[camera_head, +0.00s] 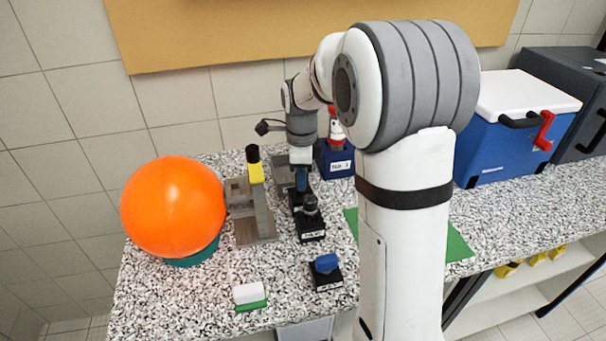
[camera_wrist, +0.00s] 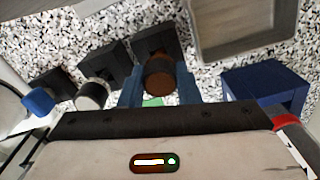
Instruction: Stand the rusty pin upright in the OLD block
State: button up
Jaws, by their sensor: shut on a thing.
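My gripper (camera_head: 301,183) points down over the bench, and its blue fingers are shut on the rusty pin (camera_wrist: 159,77). In the wrist view the pin is a brown, round-ended cylinder between the fingers; in the head view the fingers hide it. Just beyond the pin is a black block (camera_wrist: 152,38). I cannot tell whether the pin's lower end is in this block or above it. Two other black blocks stand in the row: one (camera_head: 312,236) with a dark grey knob, one (camera_head: 326,282) with a blue top (camera_head: 326,263). I cannot read which label says OLD.
An orange ball (camera_head: 172,207) and a grey stand with a yellow-and-black post (camera_head: 255,166) are on the left. A blue box (camera_wrist: 262,90) is close to my gripper on the right. A grey tray (camera_wrist: 240,58) lies beyond. A white-and-green eraser (camera_head: 249,295) is in front.

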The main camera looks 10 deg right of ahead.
jog(key=o, duration=1)
notch_tip(320, 180, up, 12)
jog(key=s+f+n+t, duration=0.1)
jog(key=s+f+n, duration=0.2)
jog(key=s+n, duration=0.7)
jog(key=s+f+n+t, duration=0.1)
jog(key=s+f+n, duration=0.3)
jog(key=s+n, duration=0.7)
jog(key=s, duration=0.2)
jog(key=shift+s+d+t, duration=0.15)
jog(key=shift+s+t, duration=0.25)
jog(key=shift+f, duration=0.1)
